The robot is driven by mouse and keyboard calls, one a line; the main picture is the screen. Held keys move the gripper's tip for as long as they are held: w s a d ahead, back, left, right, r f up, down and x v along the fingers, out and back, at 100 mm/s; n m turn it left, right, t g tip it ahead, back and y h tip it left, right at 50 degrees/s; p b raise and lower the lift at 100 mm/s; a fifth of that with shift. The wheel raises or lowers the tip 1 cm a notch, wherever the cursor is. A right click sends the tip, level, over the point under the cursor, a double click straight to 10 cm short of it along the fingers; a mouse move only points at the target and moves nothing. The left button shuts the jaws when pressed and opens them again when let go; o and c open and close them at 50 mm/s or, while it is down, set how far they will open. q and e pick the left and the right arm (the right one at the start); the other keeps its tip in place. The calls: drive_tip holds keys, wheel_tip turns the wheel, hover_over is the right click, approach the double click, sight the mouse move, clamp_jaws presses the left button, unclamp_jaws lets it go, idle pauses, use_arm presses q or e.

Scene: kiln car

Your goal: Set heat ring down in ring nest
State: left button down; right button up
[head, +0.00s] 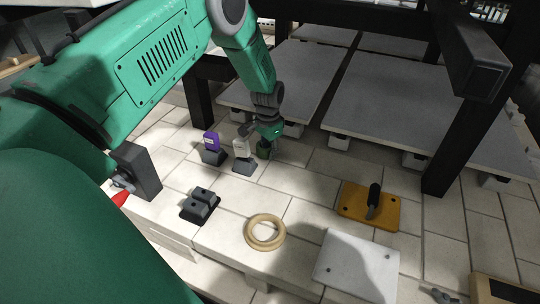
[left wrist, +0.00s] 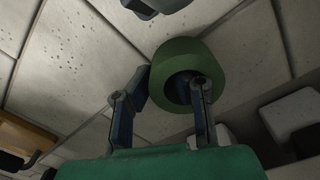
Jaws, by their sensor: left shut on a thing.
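My left gripper (head: 268,134) is low over the pale brick surface in the head view, near the grey shelf slabs. It is shut on the wall of a thick dark green ring, the heat ring (head: 264,149). In the left wrist view the heat ring (left wrist: 178,47) shows its round opening, with one finger inside it and the other against its outside. Whether the ring touches the bricks is hard to tell. A tan round ring that looks like the ring nest (head: 252,235) lies empty on the bricks, nearer to me. My right gripper is not in view.
Beside the gripper stand a pale block (head: 241,149) and a purple block (head: 211,139) in dark holders. A dark double block (head: 200,203), an orange board (head: 350,205) with a black-handled tool, and a white plate (head: 350,262) surround the tan ring. Black posts rise behind.

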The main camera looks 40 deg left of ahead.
use_arm(q)
drive_tip(key=shift+f, duration=0.25)
drive_tip(key=shift+f, duration=0.1)
drive_tip(key=c, duration=1.6)
unclamp_jaws()
drive_tip(key=shift+o, duration=0.2)
wheel_tip(320, 180, up, 12)
drive_tip(key=p, duration=0.3)
drive_tip(key=shift+a, duration=0.1)
